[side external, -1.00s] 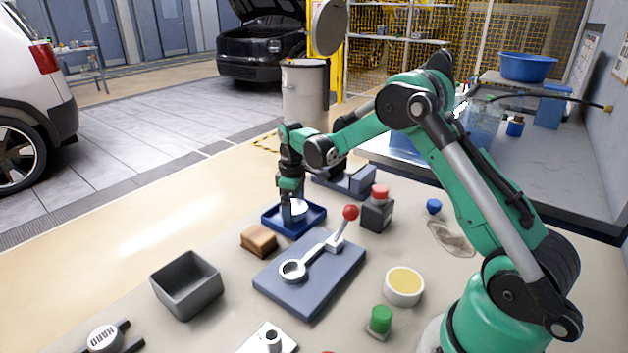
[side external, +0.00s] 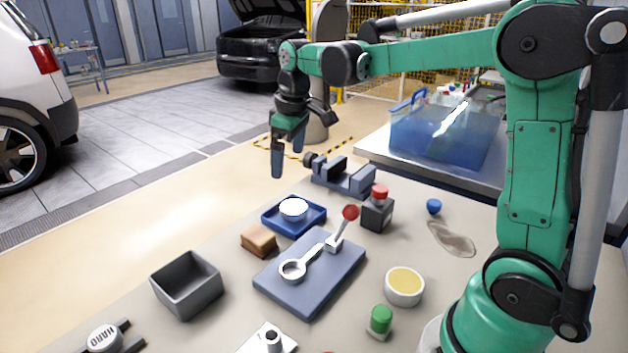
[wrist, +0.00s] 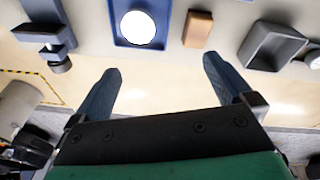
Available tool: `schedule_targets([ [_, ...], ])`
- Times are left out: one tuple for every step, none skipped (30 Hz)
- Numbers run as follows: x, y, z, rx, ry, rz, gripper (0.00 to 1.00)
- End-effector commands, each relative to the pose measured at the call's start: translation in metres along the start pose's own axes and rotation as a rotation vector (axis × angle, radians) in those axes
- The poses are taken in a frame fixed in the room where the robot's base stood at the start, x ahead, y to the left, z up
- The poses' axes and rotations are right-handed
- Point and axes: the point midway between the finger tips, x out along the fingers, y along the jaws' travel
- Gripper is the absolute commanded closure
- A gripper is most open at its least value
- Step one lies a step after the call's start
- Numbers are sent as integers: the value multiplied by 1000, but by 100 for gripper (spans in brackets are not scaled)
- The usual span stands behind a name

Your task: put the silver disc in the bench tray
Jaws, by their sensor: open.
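The silver disc (side external: 293,208) shows as a bright white-topped round piece. It lies inside the blue bench tray (side external: 270,226), with the tray's rim around it. The disc (wrist: 138,28) and the blue tray (wrist: 165,12) also show at the top of the wrist view. My gripper (side external: 286,168) is open and empty, raised above and behind the tray, clear of the disc. In the wrist view its two fingers (wrist: 160,78) are wide apart with only floor and bench edge between them.
A brown block (side external: 259,240) and a grey bin (side external: 187,285) stand left of the tray. A lever fixture (side external: 310,275) is in front, a black bottle with red cap (side external: 377,212) to the right. A vise (side external: 342,177) stands behind. A yellow-filled bowl (side external: 404,286) sits nearer my base.

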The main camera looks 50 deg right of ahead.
Motion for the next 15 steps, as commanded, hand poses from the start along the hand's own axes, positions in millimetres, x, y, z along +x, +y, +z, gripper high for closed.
schedule_targets([
  [-7, -15, 8, 22, 39, 14, 0],
  [-10, -22, 13, 40, 66, 23, 0],
  [-14, -32, 19, 63, 101, 33, 0],
  [-16, -40, 24, 81, 129, 39, 0],
  [-17, -47, 29, 99, 157, 44, 0],
  [-18, -56, 37, 122, 193, 48, 0],
  [-18, -63, 42, 139, 221, 50, 0],
  [-17, -69, 48, 157, 248, 52, 0],
  [-15, -77, 55, 178, 282, 51, 0],
  [-14, -82, 60, 194, 306, 50, 0],
  [-12, -87, 64, 208, 328, 48, 0],
  [-9, -93, 70, 226, 355, 44, 0],
  [-7, -96, 73, 238, 374, 42, 0],
  [-5, -99, 77, 248, 389, 39, 0],
  [-3, -103, 80, 260, 408, 35, 0],
])
